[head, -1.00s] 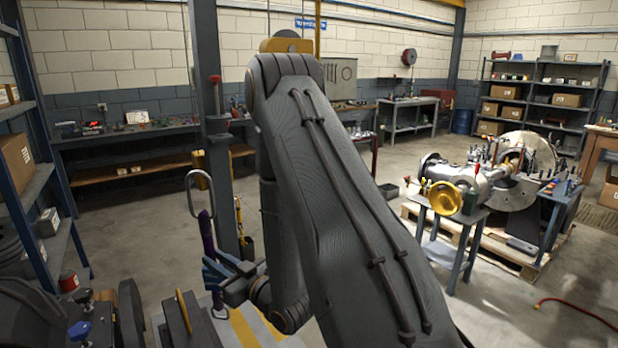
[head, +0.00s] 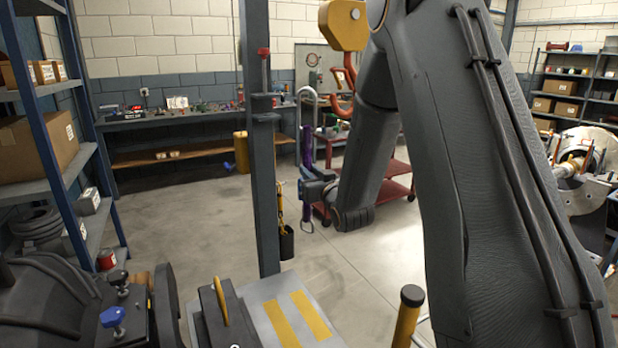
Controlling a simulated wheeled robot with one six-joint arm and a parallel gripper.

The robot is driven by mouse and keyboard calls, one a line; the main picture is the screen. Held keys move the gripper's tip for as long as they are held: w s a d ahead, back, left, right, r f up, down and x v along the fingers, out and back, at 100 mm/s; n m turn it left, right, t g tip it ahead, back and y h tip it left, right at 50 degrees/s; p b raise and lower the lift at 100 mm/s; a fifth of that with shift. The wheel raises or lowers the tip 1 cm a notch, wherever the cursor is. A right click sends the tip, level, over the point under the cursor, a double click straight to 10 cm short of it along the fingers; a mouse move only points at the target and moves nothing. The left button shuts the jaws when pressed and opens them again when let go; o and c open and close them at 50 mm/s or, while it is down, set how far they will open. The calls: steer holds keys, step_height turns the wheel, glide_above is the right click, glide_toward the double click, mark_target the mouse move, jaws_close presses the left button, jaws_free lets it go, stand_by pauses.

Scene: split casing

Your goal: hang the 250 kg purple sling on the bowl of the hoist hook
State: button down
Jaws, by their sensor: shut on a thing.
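The purple sling (head: 308,148) hangs upright in my gripper (head: 308,182), which is shut on its middle. Its long metal top link (head: 308,96) stands above the jaws, and a small ring (head: 307,226) shows at its lower end. The orange hoist hook (head: 347,88) hangs below a yellow hoist block (head: 343,25), partly hidden by my arm. In the picture the top link is just left of the hook, at about the same height. They look apart; their difference in depth is hard to tell.
A grey column (head: 261,150) stands left of the sling, with a yellow item and dark holder (head: 286,240) beside it. A red cart (head: 398,182) is behind my arm. A yellow post (head: 408,315) stands in front. Shelves (head: 60,180) line the left.

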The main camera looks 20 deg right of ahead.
steer(key=shift+w+d+r, duration=0.2)
steer(key=shift+w+r, duration=0.2)
steer(key=shift+r, duration=0.1)
steer(key=shift+w+d+f, duration=0.1)
steer(key=shift+w+d, duration=0.05)
steer(key=shift+d, duration=0.7)
steer(key=shift+w+d+f, duration=0.1)
steer(key=shift+w+d, duration=0.1)
steer(key=shift+d, duration=0.6)
steer(key=shift+w+d+f, duration=0.1)
steer(key=shift+w+d, duration=0.05)
steer(key=shift+d, duration=1.25)
steer(key=shift+d, duration=0.15)
steer(key=shift+w+d+f+b, duration=0.1)
steer(key=shift+w+d+b, duration=0.1)
steer(key=shift+d, duration=0.6)
steer(key=shift+w+d+f+b, duration=0.1)
steer(key=shift+d+f+b, duration=0.1)
steer(key=shift+d, duration=0.55)
steer(key=shift+w+d+f+b, duration=0.1)
steer(key=shift+w+d+b, duration=0.1)
steer(key=shift+d, duration=0.6)
